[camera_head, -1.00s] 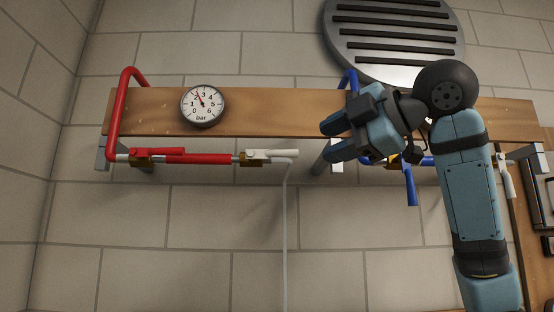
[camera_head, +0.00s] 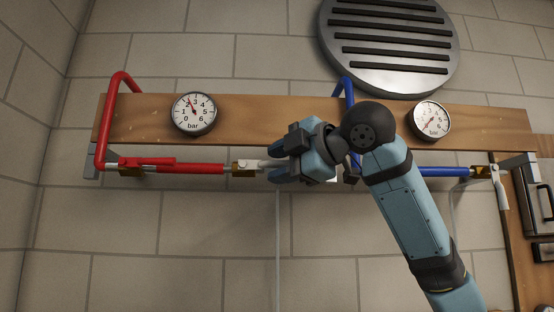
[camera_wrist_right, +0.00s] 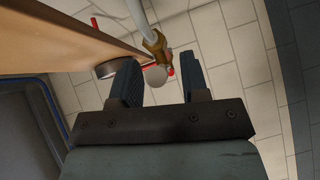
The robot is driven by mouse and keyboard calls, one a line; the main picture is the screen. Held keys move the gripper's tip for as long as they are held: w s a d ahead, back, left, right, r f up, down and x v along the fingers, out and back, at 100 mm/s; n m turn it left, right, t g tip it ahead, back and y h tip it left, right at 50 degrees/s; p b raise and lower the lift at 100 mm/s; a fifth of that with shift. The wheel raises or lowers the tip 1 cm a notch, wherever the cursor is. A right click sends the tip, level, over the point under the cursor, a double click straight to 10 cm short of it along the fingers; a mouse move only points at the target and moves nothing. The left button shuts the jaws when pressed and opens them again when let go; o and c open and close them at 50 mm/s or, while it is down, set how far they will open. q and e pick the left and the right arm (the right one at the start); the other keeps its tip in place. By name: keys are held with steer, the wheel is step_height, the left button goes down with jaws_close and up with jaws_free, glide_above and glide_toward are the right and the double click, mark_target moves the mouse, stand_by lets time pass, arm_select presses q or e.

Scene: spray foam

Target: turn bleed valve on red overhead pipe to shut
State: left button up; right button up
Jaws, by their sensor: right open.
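The red pipe (camera_head: 205,169) runs along the lower edge of a wooden board in the head view. At its right end sits a brass bleed valve (camera_head: 243,168) with a white lever (camera_head: 266,164) pointing right, along the pipe. My right gripper (camera_head: 274,164) is open at the lever's right end and hides part of it. In the right wrist view, the brass valve (camera_wrist_right: 155,44) lies beyond my fingers, and the rounded white lever end (camera_wrist_right: 155,76) shows between the open right fingertips (camera_wrist_right: 158,78). Contact cannot be told. My left gripper is out of view.
A red lever (camera_head: 150,161) sits farther left on the red pipe. A blue pipe (camera_head: 440,172) with another white-levered valve (camera_head: 484,172) is on the right. Two gauges (camera_head: 194,113) (camera_head: 431,119) are on the board (camera_head: 270,112). A thin grey tube (camera_head: 278,245) hangs below the bleed valve.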

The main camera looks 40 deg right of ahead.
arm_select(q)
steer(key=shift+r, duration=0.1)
arm_select(e)
steer(key=shift+w+a+f, duration=0.1)
steer(key=shift+w+a, duration=0.05)
steer(key=shift+w, duration=0.25)
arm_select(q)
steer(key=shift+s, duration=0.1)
arm_select(e)
steer(key=shift+c, duration=0.2)
jaws_close()
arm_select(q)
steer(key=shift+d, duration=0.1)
arm_select(e)
steer(key=shift+f, duration=0.1)
